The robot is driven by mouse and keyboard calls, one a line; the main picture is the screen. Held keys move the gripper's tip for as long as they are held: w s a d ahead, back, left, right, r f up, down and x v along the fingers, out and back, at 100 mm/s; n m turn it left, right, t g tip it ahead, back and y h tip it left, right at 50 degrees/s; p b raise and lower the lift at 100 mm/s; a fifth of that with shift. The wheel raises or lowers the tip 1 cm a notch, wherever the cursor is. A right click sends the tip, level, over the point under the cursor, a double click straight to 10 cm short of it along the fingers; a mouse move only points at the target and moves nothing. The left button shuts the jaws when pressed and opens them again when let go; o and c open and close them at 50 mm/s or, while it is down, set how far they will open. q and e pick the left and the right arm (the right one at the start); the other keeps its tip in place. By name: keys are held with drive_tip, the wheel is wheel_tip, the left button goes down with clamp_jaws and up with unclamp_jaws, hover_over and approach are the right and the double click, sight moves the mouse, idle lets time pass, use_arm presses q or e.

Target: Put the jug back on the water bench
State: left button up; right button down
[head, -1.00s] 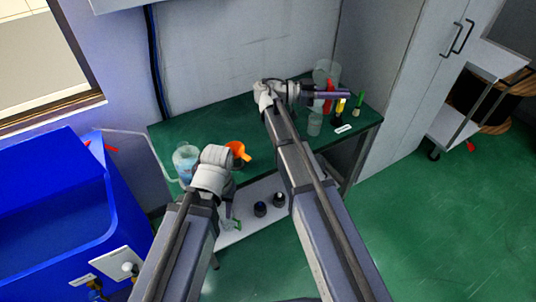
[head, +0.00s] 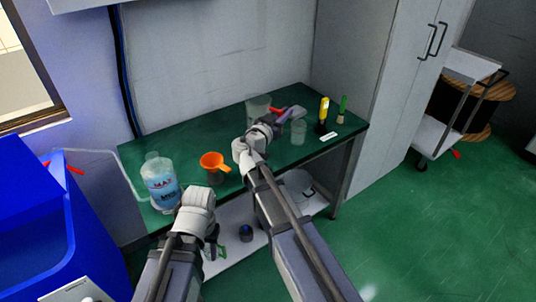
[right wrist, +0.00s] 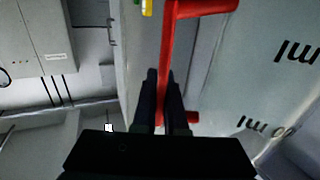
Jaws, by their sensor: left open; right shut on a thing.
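The jug (head: 257,107) is clear, with a red handle, and shows at the back of the green-topped bench (head: 225,128). Its lower part is hidden by my right arm, so I cannot tell whether it touches the bench. My right gripper (head: 284,119) is shut on the red handle. The right wrist view shows the handle (right wrist: 182,50) between the dark fingers (right wrist: 163,100), with the jug's marked wall (right wrist: 245,65) at the right. My left gripper (head: 212,238) is low at the bench's front edge, apart from the jug; its fingers are mostly hidden.
A labelled water bottle (head: 160,184) and orange funnel-like cup (head: 214,163) stand on the bench's left. A blue tub (head: 35,225) stands left; a tall cabinet (head: 372,70) stands right.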

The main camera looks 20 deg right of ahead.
wheel_tip(320, 180, down, 6)
drive_tip(key=b, duration=0.5)
drive_tip(key=shift+b, duration=0.3)
drive_tip(key=shift+f, duration=0.1)
wheel_tip(320, 180, down, 4)
drive_tip(key=b, duration=0.3)
drive_tip(key=shift+r+b, duration=0.2)
drive_tip(key=shift+b, duration=0.15)
drive_tip(key=shift+f, duration=0.15)
drive_tip(key=c, duration=1)
unclamp_jaws()
drive_tip(key=shift+o, duration=0.2)
drive_tip(key=shift+s, duration=0.1)
